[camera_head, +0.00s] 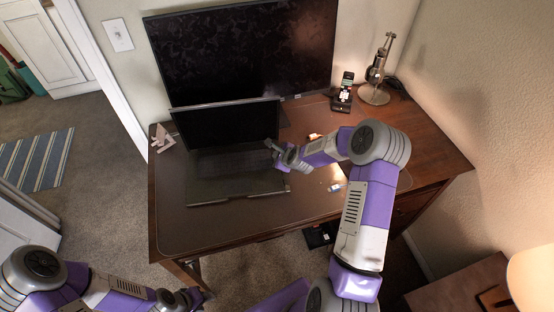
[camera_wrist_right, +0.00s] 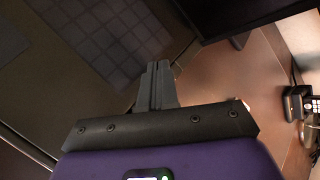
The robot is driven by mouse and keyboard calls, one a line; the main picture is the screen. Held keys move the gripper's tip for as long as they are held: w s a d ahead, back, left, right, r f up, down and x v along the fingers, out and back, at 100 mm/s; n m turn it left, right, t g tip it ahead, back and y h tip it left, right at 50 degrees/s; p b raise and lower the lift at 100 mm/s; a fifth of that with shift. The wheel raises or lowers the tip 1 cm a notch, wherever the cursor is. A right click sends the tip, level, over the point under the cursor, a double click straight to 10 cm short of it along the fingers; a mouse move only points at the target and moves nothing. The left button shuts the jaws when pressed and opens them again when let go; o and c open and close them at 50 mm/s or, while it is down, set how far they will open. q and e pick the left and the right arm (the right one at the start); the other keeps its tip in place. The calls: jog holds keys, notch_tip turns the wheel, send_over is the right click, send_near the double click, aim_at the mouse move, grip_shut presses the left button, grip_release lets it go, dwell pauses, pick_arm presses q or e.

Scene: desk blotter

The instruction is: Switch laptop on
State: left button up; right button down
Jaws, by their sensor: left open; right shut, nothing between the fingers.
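The laptop (camera_head: 228,190) stands open on the desk blotter, with its dark screen (camera_head: 228,125) raised and facing me. My right gripper (camera_head: 270,146) is shut and empty at the upper right of the laptop's keyboard, near the hinge side. In the right wrist view, the closed fingers (camera_wrist_right: 157,82) reach toward the laptop's keyboard (camera_wrist_right: 110,35); I cannot tell whether the fingertips touch it. The power button is too small or hidden to make out. My left gripper (camera_head: 185,298) is open and empty, low at the left, in front of the desk and away from the laptop.
A large dark monitor (camera_head: 245,50) stands behind the laptop. A small pinkish stand (camera_head: 163,137) is left of the laptop. A small white-and-blue item (camera_head: 336,187) lies right of it.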

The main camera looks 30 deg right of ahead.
jog(key=shift+s+f+b, duration=0.15)
jog(key=shift+f+b, duration=0.2)
jog(key=shift+b, duration=0.05)
jog(key=shift+s+f, duration=0.1)
jog(key=shift+f, duration=0.1)
dwell(0.7)
jog(key=shift+r+p, duration=0.35)
jog(key=shift+r, duration=0.5)
jog(key=shift+w, duration=0.2)
jog(key=shift+r, duration=0.15)
jog(key=shift+r+p, duration=1.55)
jog(key=shift+r, duration=0.9)
